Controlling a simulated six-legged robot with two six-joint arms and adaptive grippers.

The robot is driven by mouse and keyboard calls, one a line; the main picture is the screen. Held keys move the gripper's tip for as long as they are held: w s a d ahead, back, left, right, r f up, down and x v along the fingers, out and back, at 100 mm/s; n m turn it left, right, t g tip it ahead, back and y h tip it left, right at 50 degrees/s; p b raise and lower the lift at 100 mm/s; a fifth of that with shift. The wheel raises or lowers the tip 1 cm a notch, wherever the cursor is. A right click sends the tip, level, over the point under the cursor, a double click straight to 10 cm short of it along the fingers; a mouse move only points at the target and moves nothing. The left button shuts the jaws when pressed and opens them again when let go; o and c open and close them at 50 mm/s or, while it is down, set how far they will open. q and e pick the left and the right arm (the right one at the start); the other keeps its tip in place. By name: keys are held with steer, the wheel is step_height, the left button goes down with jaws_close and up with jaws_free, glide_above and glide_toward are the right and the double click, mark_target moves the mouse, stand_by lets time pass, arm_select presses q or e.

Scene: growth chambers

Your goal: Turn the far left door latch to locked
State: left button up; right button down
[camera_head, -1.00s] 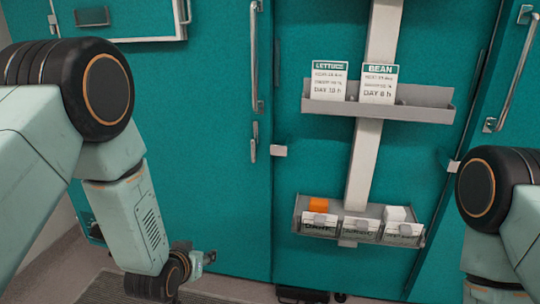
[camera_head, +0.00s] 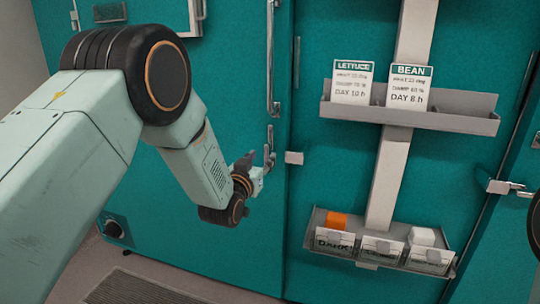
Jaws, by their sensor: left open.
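The far left door latch (camera_head: 270,141) is a small metal lever on the teal left door, just below the long vertical handle. It hangs roughly upright, apart from the pale catch block (camera_head: 293,158) on its right. My left gripper (camera_head: 259,169) is open at the lower end of the latch, seen from behind and partly hidden by its own wrist. I cannot tell whether it touches the lever. My right gripper is not in view; only a dark part of my right arm shows at the right edge.
The long door handle (camera_head: 271,60) stands right above the latch. To the right are a grey shelf (camera_head: 470,122) with LETTUCE and BEAN cards and a lower bin rack (camera_head: 310,232). Another latch (camera_head: 510,187) lies sideways at the right. A knob (camera_head: 113,229) is at lower left.

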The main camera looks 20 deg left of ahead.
mark_target(266, 154)
arm_select(q)
steer(key=w, duration=0.3)
steer(key=shift+w+d+b, duration=0.1)
steer(key=shift+d+b, duration=0.2)
steer(key=shift+b, duration=0.1)
steer(key=shift+w, duration=0.7)
jaws_close()
